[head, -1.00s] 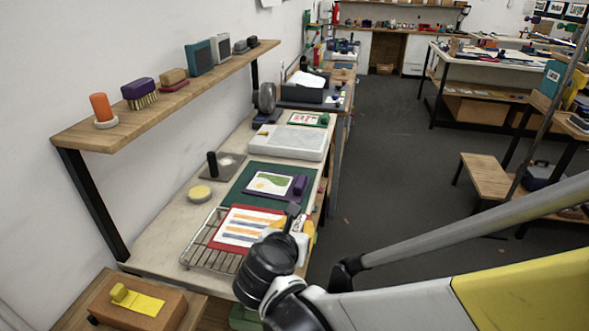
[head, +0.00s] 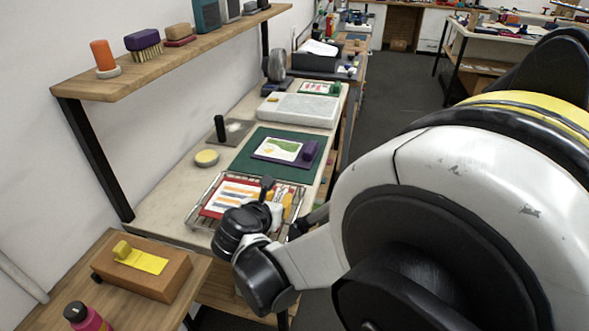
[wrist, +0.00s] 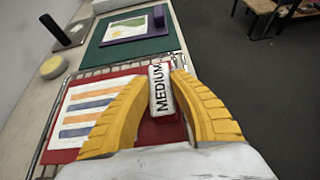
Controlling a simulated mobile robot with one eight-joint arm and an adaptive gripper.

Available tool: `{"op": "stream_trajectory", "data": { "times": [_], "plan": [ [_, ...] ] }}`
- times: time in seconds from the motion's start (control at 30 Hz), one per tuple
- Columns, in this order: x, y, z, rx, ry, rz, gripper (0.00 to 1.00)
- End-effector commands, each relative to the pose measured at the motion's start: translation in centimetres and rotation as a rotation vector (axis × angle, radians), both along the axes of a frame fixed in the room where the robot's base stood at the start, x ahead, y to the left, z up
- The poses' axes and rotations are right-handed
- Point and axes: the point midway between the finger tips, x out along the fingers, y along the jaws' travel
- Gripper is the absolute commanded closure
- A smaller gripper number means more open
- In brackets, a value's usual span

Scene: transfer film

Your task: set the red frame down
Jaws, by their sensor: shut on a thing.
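The red frame (head: 208,212) holds a white sheet with orange and blue stripes. It lies flat over the wire rack (head: 190,218) at the near end of the bench. I cannot tell whether it touches the rack wires. My gripper (head: 272,196) is at the frame's right side. In the wrist view my yellow fingers (wrist: 162,88) are closed on the frame's upright grip (wrist: 161,98), whose white top reads "MEDIUM". The red border (wrist: 125,76) shows behind and left of the fingers, which hide part of the frame.
Beyond the rack, a purple frame (head: 264,155) with a green print lies on a green mat (head: 241,164). A yellow round pad (head: 206,157) and a black upright handle (head: 220,128) stand left of it. A shelf (head: 185,55) overhangs the bench's left side.

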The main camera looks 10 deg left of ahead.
Motion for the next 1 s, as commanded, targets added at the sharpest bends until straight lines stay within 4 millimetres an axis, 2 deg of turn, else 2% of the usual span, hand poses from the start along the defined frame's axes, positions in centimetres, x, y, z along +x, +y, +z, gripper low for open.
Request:
{"op": "stream_trajectory", "data": {
  "times": [0.13, 0.17, 0.2, 0.6, 0.77, 1.0],
  "plan": [
    [0.0, 0.0, -0.3, 0.0, 0.0, 0.0, 1.0],
    [0.0, 0.0, -0.2, 0.0, 0.0, 0.0, 0.68],
    [0.0, 0.0, -0.2, 0.0, 0.0, 0.0, 0.56],
    [-0.3, 0.1, 0.4, 0.0, 0.0, 0.001, 0.56],
    [-2.8, 0.3, 1.8, 0.0, 0.001, 0.004, 0.56],
    [-7.6, 0.7, 4.5, -0.001, 0.0, 0.005, 0.56]
  ]
}}
